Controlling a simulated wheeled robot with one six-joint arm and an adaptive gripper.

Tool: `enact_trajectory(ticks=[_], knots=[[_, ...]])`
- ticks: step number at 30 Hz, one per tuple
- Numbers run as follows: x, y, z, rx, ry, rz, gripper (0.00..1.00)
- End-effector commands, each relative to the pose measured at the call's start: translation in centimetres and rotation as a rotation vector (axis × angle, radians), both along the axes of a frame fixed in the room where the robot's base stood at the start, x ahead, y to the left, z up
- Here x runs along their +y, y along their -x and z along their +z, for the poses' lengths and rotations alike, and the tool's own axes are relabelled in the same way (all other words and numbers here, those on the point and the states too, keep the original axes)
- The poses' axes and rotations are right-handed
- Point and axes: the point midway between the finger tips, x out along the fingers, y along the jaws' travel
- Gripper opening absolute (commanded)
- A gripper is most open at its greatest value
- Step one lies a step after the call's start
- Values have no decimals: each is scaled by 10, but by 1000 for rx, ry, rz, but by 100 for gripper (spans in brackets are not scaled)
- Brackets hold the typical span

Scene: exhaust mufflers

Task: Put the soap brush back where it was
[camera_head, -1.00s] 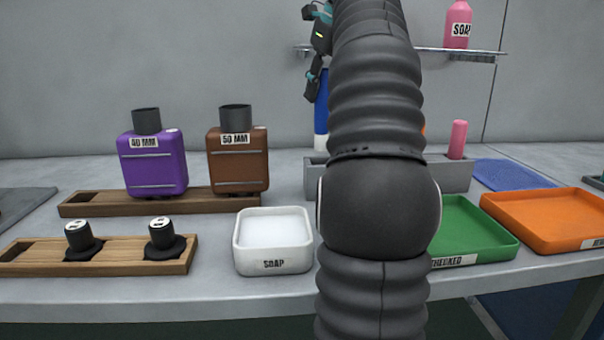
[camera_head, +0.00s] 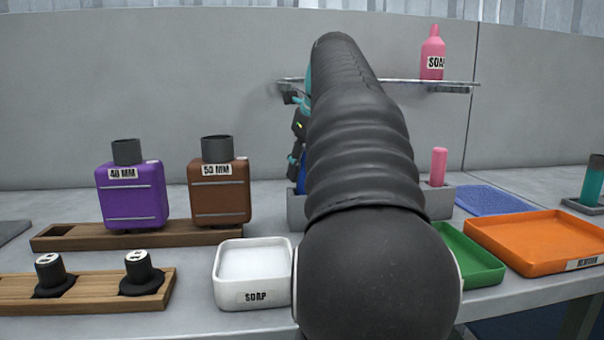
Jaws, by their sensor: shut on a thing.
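My gripper (camera_head: 297,165) is at the left end of the grey holder (camera_head: 296,209), largely hidden behind my arm. It is shut on the soap brush (camera_head: 303,176), of which only a narrow strip of blue handle shows. The brush's lower part is hidden, so I cannot tell if it is fully seated in the holder. A pink-handled item (camera_head: 439,166) stands upright at the right end of the holder. The white soap tray (camera_head: 253,296) is at the front, left of my arm.
A pink soap bottle (camera_head: 432,55) stands on the wall shelf (camera_head: 455,86). Purple (camera_head: 130,195) and brown (camera_head: 219,193) mufflers stand on a wooden rack at left. Green (camera_head: 485,272) and orange (camera_head: 540,240) trays and a blue mat (camera_head: 492,200) are at right.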

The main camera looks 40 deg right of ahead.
Motion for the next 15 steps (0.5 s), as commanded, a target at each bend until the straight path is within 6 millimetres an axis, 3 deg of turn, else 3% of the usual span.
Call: enact_trajectory(ticks=[6,7,9,10,15], knots=[[0,0,-1,0,0,0,0],[0,0,-2,0,0,0,32],[0,0,-2,1,0,0,49],[0,0,-2,1,0,0,54],[0,0,-1,0,0,0,54]])
